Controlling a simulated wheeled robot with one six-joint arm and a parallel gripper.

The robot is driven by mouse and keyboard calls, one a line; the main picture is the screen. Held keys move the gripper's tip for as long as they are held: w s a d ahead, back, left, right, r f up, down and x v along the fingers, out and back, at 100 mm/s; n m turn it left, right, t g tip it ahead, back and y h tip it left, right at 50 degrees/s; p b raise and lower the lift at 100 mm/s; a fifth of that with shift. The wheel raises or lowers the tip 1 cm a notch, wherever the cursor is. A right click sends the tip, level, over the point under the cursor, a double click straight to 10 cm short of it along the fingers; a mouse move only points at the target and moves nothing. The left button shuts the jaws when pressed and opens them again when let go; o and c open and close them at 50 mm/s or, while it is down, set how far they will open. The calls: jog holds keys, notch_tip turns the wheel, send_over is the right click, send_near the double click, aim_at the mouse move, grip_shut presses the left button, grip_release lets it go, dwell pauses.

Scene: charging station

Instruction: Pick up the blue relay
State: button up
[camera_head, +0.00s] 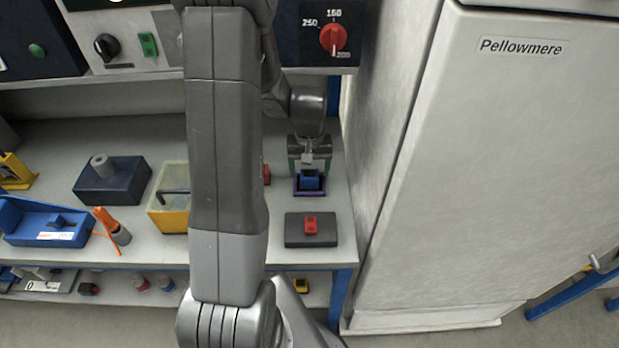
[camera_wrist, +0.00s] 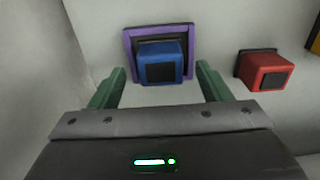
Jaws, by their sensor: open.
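The blue relay (camera_wrist: 161,62) is a small blue block with a dark square face. It sits inside a purple-edged square holder (camera_wrist: 130,45) on the bench in the wrist view. In the head view the relay (camera_head: 310,180) shows just below my gripper (camera_head: 309,165), with the purple holder (camera_head: 311,193) around it. In the wrist view my gripper (camera_wrist: 160,84) has its two green fingers spread, one on each side of the relay, with gaps on both sides. Nothing is held. How far the fingertips are above the bench is hard to tell.
A red block (camera_wrist: 266,70) stands right of the relay in the wrist view. A yellow bin (camera_head: 165,217) is to the left. A tall white cabinet (camera_head: 500,150) borders the right.

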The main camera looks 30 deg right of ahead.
aim_at(310, 174)
jog(key=shift+w+f, duration=0.1)
jog(key=shift+f, duration=1.45)
jog(key=c, duration=1.2)
jog(key=shift+r, duration=0.15)
